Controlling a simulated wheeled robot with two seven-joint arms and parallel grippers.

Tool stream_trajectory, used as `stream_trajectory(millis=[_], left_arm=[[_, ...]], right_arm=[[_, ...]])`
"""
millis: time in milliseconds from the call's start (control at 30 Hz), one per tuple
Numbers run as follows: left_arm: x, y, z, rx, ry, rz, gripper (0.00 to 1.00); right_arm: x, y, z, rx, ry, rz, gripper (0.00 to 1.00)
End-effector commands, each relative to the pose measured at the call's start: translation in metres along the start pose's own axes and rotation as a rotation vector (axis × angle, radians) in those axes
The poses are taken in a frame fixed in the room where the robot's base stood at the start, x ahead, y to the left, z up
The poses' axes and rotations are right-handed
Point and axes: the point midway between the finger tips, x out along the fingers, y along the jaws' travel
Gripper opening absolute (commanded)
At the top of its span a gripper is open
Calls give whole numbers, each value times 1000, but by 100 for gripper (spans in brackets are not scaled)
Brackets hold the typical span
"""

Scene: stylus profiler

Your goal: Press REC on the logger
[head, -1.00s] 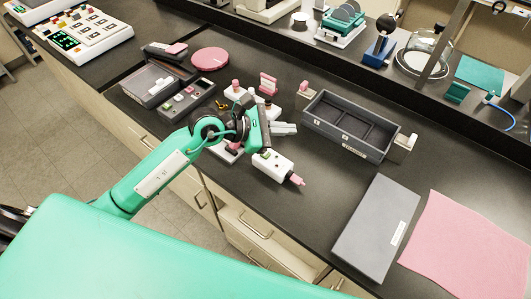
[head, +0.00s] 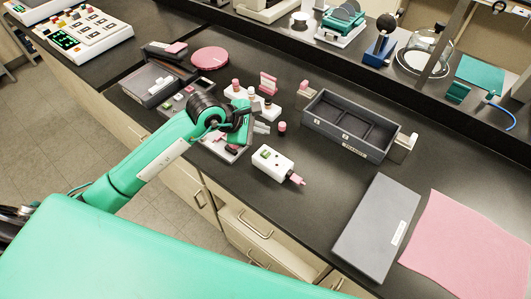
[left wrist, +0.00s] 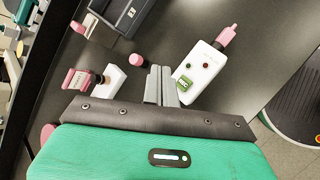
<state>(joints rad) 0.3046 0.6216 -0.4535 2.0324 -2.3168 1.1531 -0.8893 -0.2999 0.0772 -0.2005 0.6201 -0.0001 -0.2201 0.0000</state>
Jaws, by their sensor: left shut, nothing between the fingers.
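The logger is a small white box (head: 272,162) with a green display and a pink plug at its right end, lying on the dark bench. My left gripper (head: 262,127) is shut and empty, above the bench behind and to the left of the logger. In the left wrist view its fingertips (left wrist: 161,72) are together and apart from the buttons. My right gripper is not in view.
A small pink-capped item (head: 282,127) stands near the fingertips. A white holder with pink-capped bottles (head: 240,92) is behind my gripper. A grey divided tray (head: 347,146) stands to the right, with a grey slab (head: 372,232) and pink cloth (head: 452,240) nearer. The bench between logger and slab is clear.

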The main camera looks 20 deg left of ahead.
Motion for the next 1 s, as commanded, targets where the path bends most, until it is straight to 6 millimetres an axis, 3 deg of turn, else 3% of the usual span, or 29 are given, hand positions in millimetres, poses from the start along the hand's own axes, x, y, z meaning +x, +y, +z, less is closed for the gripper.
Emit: stream_trajectory(millis=[367,500,1000], left_arm=[[38,-28,-27,-4,-1,-2,0],[50,-36,-36,0,0,0,0],[54,-39,-39,-1,-1,0,0]], right_arm=[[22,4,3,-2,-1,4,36],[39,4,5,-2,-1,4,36],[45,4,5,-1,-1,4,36]])
